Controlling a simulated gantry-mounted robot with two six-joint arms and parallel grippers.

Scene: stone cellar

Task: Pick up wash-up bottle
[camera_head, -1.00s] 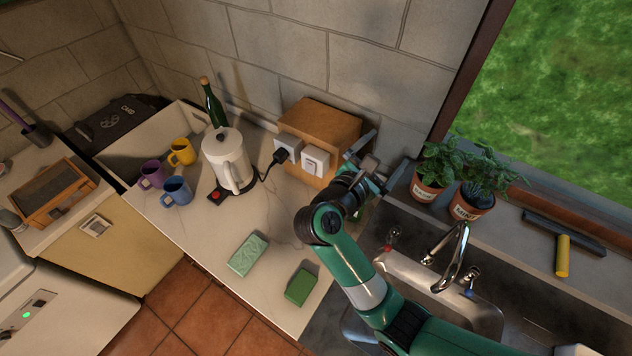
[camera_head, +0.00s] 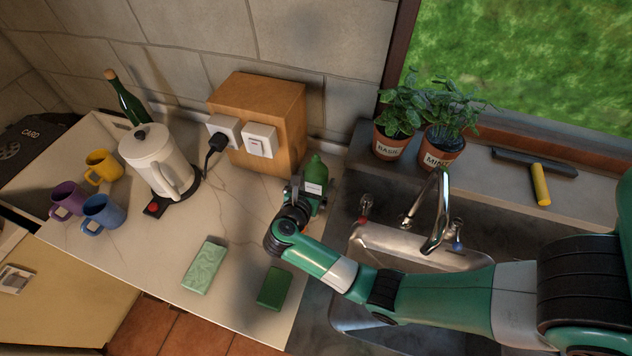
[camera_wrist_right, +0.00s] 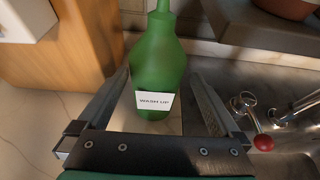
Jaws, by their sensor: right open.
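The wash-up bottle (camera_head: 315,177) is green with a white label and stands upright at the back of the worktop, beside the wooden box and left of the sink. My right gripper (camera_head: 305,188) is in front of it, partly hiding its lower part. In the right wrist view the bottle (camera_wrist_right: 157,65) shows its "WASH UP" label, and the open jaws of my right gripper (camera_wrist_right: 165,100) lie on either side of it. A gap shows between the bottle and each finger. My left gripper is not in view.
The wooden box (camera_head: 280,105) with sockets stands left of the bottle. The sink tap (camera_head: 440,210) and red-topped valve (camera_head: 365,203) are to the right. Potted basil (camera_head: 391,143) and mint (camera_head: 442,152) stand on the ledge. A green sponge (camera_head: 274,288) lies in front.

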